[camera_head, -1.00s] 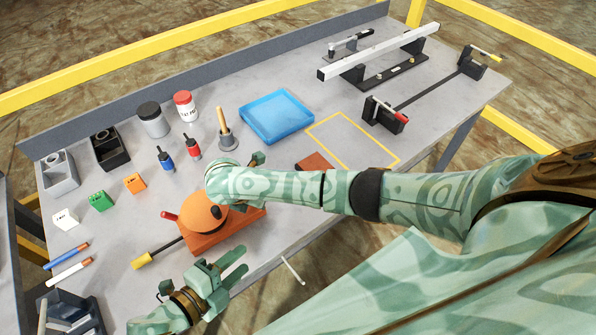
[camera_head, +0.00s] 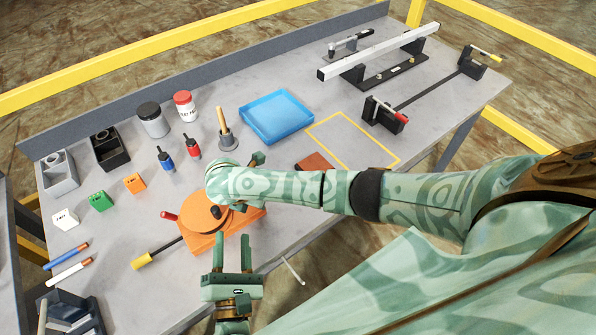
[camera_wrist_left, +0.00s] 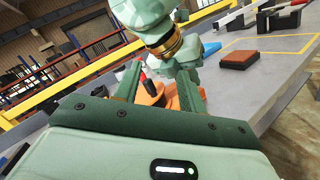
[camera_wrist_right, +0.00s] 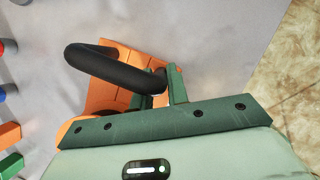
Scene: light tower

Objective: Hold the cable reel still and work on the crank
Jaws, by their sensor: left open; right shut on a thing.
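The orange cable reel (camera_head: 200,238) sits near the table's front edge, with a round drum and a black knob (camera_head: 215,212) on top. A dark rod with a yellow grip (camera_head: 141,262) sticks out left, and a red-tipped lever (camera_head: 169,215) behind it; I cannot tell which is the crank. My right gripper (camera_wrist_right: 158,88) is shut on the reel's black curved handle (camera_wrist_right: 105,66); my right wrist hides part of the reel in the head view. My left gripper (camera_head: 232,245) is open and empty in front of the reel, which shows between its fingers in the left wrist view (camera_wrist_left: 150,97).
A brown block (camera_head: 314,162) lies beside my right forearm. Markers (camera_head: 68,270) lie at the left. A yellow-outlined area (camera_head: 345,140) is mostly clear.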

